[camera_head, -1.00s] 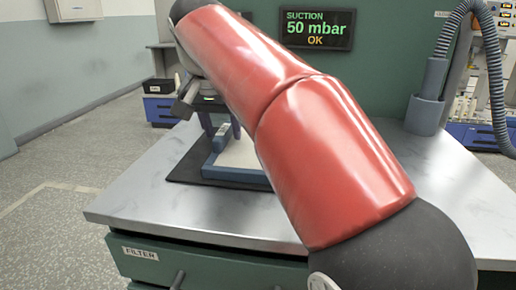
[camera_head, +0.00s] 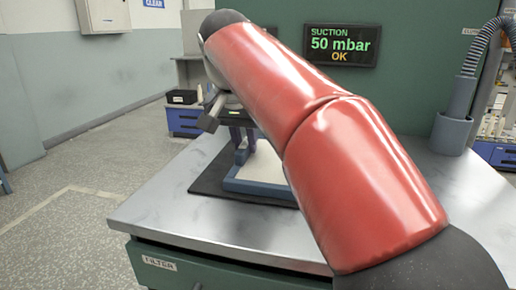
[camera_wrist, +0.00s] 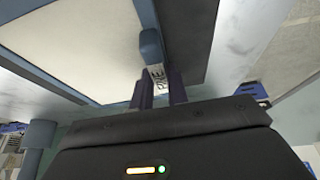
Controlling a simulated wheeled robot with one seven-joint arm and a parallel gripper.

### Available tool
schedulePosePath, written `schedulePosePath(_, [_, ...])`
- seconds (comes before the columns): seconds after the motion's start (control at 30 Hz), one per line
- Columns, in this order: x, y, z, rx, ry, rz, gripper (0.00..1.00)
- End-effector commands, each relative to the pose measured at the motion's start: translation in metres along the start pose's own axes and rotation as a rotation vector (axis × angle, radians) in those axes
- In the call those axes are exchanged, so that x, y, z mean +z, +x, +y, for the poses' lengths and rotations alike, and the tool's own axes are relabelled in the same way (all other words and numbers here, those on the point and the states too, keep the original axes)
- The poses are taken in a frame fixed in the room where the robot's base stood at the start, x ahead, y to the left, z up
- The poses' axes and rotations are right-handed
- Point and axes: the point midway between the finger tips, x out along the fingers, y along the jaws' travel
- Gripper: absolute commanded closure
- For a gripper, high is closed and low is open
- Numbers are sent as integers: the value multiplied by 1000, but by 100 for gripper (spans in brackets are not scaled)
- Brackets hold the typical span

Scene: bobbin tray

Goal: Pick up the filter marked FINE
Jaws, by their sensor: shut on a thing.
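A filter (camera_head: 262,188) with a blue frame and pale face shows in the head view, partly hidden by my red arm. In the wrist view its pale face (camera_wrist: 75,35) and blue frame (camera_wrist: 150,45) fill the upper left. My gripper (camera_wrist: 160,88) has its two dark purple fingers on either side of a small white label (camera_wrist: 156,75) at the frame's edge, and is shut on that part. The label is small and tilted; it seems to read PRE rather than FINE, but I cannot be sure. Whether the filter is lifted off the surface I cannot tell.
A dark mat (camera_head: 215,180) lies around the filter on the metal bench top (camera_head: 160,215). A screen (camera_head: 341,45) behind reads SUCTION 50 mbar OK. A grey-blue holder (camera_head: 451,134) with a hose stands at the right. The bench's front left is bare.

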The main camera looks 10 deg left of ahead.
Motion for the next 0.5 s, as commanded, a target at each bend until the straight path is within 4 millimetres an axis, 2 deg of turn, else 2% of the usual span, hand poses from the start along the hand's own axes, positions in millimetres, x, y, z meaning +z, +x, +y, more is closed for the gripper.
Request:
schedulePosePath(0.17, [-7,-16,0,0,1,2,100])
schedulePosePath(0.37, [-25,-57,0,-1,3,3,100])
schedulePosePath(0.5, [-30,-68,0,0,4,4,100])
